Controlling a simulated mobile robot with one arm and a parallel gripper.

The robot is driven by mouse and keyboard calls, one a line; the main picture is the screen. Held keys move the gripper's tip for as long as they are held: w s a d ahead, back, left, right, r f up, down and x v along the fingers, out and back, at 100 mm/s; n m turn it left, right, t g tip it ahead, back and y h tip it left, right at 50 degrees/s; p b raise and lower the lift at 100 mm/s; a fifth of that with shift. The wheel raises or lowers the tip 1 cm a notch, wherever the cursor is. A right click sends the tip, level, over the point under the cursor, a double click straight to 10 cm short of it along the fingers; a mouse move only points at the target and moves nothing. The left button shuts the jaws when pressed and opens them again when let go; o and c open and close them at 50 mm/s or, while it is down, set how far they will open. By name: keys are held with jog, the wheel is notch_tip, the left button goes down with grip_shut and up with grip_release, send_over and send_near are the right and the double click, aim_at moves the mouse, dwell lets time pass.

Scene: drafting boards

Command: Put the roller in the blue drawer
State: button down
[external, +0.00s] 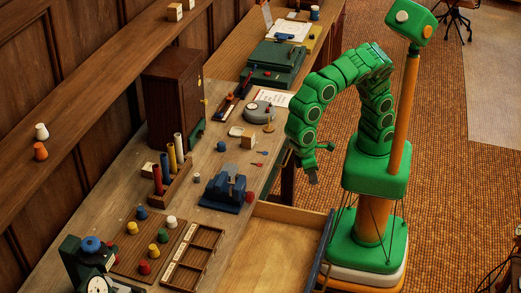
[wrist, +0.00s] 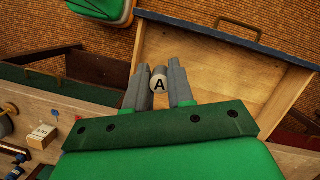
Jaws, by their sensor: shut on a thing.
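My gripper (external: 313,179) hangs from the bent green arm, above and behind the drawer in the external view. In the wrist view my gripper (wrist: 160,72) is shut on the roller (wrist: 159,85), a small pale cylinder whose round end bears a black letter A. The roller cannot be made out in the external view. The blue drawer (external: 268,251) stands pulled out from the workbench, with a pale wooden inside and a dark blue front. In the wrist view the open drawer (wrist: 225,65) lies beyond the fingers. Its visible inside is empty.
The bench holds a blue vise-like tool (external: 227,190), a rack of coloured tubes (external: 170,178), a peg board (external: 150,243) and a wooden tray (external: 192,262). A wooden cabinet (external: 172,100) stands at the back. Space above the drawer is clear.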

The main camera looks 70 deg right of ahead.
aim_at(313, 239)
jog(key=f, duration=1)
jog(key=d+f+m, duration=0.1)
jog(key=f, duration=0.9)
jog(key=s+d+f+m, duration=0.1)
jog(key=f, duration=1)
jog(key=shift+s+f+y, duration=0.1)
jog(key=shift+y, duration=0.2)
jog(key=shift+f, duration=0.1)
jog(key=c, duration=1)
grip_release()
jog(key=v, duration=1.2)
